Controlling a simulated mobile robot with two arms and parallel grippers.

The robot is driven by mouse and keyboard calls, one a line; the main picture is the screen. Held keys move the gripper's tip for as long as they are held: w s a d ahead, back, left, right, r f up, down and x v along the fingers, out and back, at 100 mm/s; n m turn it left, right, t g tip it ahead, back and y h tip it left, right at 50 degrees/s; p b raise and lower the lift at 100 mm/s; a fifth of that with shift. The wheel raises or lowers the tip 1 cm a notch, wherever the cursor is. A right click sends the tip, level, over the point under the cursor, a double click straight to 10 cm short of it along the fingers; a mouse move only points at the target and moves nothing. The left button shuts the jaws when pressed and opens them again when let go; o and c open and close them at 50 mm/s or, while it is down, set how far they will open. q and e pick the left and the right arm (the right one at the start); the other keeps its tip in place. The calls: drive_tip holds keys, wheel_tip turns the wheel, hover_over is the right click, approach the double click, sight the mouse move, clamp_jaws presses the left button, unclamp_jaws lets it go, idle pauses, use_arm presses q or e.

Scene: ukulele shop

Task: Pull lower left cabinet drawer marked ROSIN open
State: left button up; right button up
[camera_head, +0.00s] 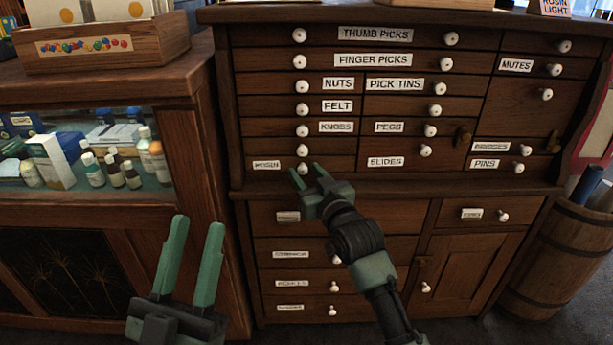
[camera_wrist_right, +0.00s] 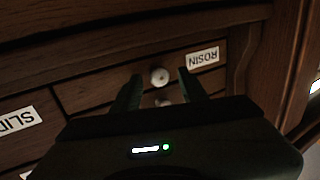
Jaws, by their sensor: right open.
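The ROSIN drawer (camera_head: 266,165) is at the lower left of the upper dark wood cabinet and looks closed. Its white label (camera_wrist_right: 203,57) reads upside down in the right wrist view. Its round white knob (camera_wrist_right: 159,76) shows there between the fingertips of my right gripper (camera_wrist_right: 160,84), which is open. In the head view my right gripper (camera_head: 306,170) is in front of this knob (camera_head: 303,167). I cannot tell whether the fingers touch it. My left gripper (camera_head: 198,222) is open and empty, low in front of the glass display case.
The SLIDES drawer (camera_head: 430,165) is to the right, and the KNOBS drawer (camera_head: 270,127) is above. A ledge (camera_head: 400,187) juts out just below the ROSIN row. A glass display case (camera_head: 60,215) stands at left, a wooden barrel (camera_head: 548,265) at right.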

clamp_jaws()
idle(1.4)
